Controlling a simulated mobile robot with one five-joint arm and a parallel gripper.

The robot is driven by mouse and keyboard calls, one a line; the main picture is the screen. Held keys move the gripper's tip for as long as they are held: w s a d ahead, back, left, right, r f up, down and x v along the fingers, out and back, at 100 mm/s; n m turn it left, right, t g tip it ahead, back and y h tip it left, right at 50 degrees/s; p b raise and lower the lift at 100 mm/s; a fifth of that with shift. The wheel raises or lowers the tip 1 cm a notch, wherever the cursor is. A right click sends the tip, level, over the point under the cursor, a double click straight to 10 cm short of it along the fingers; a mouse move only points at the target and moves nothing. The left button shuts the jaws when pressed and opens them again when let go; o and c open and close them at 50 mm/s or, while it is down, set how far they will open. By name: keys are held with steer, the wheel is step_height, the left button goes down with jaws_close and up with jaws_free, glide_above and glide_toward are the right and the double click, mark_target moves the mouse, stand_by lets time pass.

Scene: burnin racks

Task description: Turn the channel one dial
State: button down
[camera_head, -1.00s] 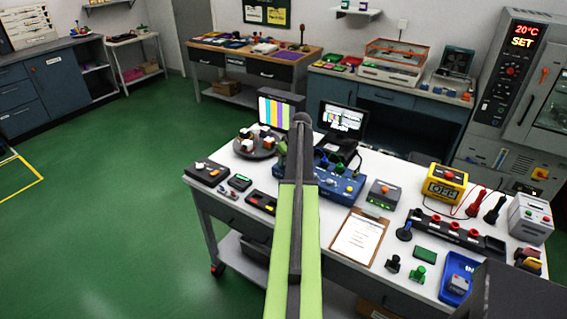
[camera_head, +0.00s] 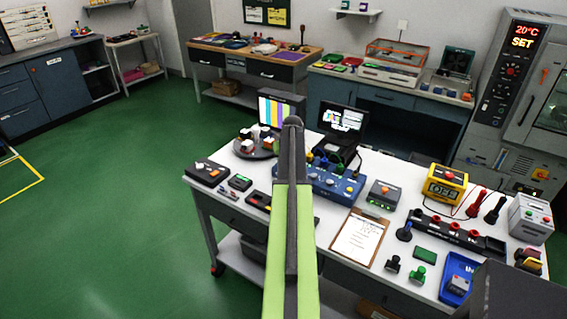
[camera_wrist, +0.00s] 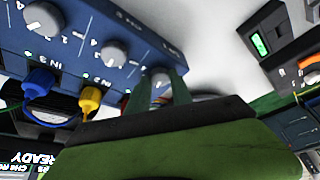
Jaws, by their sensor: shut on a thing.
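The blue channel box (camera_head: 345,187) stands on the white bench, its left end hidden behind my arm in the head view. In the wrist view the box (camera_wrist: 75,45) fills the upper left, with three grey dials in a row. The dial at the right end, channel one (camera_wrist: 160,76), sits between the green fingers of my gripper (camera_wrist: 161,84), which is shut on it. The middle dial (camera_wrist: 115,51) and the left dial (camera_wrist: 42,18) are free. Their plugs are labelled IN 2 and IN 3. My gripper is hidden by my arm in the head view.
A blue plug (camera_wrist: 38,82) and a yellow plug (camera_wrist: 90,98) with cables sit close beside my gripper. A dark device with a green display (camera_wrist: 260,44) is at the wrist view's right. A clipboard (camera_head: 357,240) lies in front of the blue box.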

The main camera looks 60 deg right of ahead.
steer(key=m, duration=0.2)
steer(key=m+g+h, duration=0.1)
steer(key=m, duration=0.1)
steer(key=m+g, duration=0.1)
steer(key=m, duration=0.1)
steer(key=shift+w+a+h, duration=0.1)
steer(key=shift+w+h, duration=0.2)
steer(key=m+g, duration=0.1)
steer(key=m, duration=0.4)
steer(key=shift+w+g, duration=0.1)
steer(key=shift+g, duration=0.3)
steer(key=shift+m, duration=0.3)
steer(key=c, duration=1.2)
jaws_free()
steer(key=shift+o, duration=0.2)
